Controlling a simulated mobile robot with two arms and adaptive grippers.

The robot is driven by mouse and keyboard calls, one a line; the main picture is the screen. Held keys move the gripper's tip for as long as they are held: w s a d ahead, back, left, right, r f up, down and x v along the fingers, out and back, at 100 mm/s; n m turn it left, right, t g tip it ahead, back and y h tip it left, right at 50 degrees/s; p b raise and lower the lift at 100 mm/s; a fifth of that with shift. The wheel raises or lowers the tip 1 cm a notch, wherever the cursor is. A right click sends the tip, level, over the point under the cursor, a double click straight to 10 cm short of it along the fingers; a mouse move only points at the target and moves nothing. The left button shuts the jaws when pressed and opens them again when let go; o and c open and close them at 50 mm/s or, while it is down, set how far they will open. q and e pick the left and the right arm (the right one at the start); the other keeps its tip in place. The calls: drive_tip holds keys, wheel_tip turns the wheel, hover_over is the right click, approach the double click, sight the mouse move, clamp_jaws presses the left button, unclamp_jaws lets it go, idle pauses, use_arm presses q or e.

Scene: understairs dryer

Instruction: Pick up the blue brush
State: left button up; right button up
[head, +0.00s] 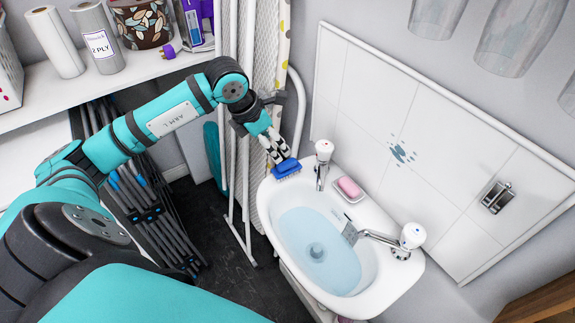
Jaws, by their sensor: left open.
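The blue brush (286,168) lies on the back left corner of the white sink's rim (268,214). My left gripper (279,153) comes in from the left and is right above the brush, with its fingers pointing down at it. The fingers are open. The fingertips are at or just above the brush's top, and I cannot tell if they touch it. The gripper hides a little of the brush's upper edge. My right gripper does not show.
A tap (322,160) stands just right of the brush, and a pink soap (348,187) lies beyond it. A second tap (408,240) is at the sink's right. A folded white rack (236,150) stands left of the sink. A shelf (130,78) holds paper rolls.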

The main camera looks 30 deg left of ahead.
sight(286, 163)
use_arm(q)
drive_tip(key=x, duration=0.3)
drive_tip(key=shift+w+f, duration=0.15)
drive_tip(key=shift+f, duration=0.15)
drive_tip(key=shift+p+x, duration=0.4)
drive_tip(key=shift+x, duration=0.65)
drive_tip(key=shift+w+d+f, duration=0.15)
drive_tip(key=shift+d+f, duration=0.05)
drive_tip(key=shift+f, duration=0.15)
drive_tip(key=p+x, duration=0.1)
drive_tip(key=x, duration=0.2)
drive_tip(key=shift+w+d+f, duration=0.1)
drive_tip(key=shift+f, duration=0.2)
drive_tip(key=shift+w+f, duration=0.1)
drive_tip(key=shift+f, duration=0.2)
drive_tip(key=c, duration=1.2)
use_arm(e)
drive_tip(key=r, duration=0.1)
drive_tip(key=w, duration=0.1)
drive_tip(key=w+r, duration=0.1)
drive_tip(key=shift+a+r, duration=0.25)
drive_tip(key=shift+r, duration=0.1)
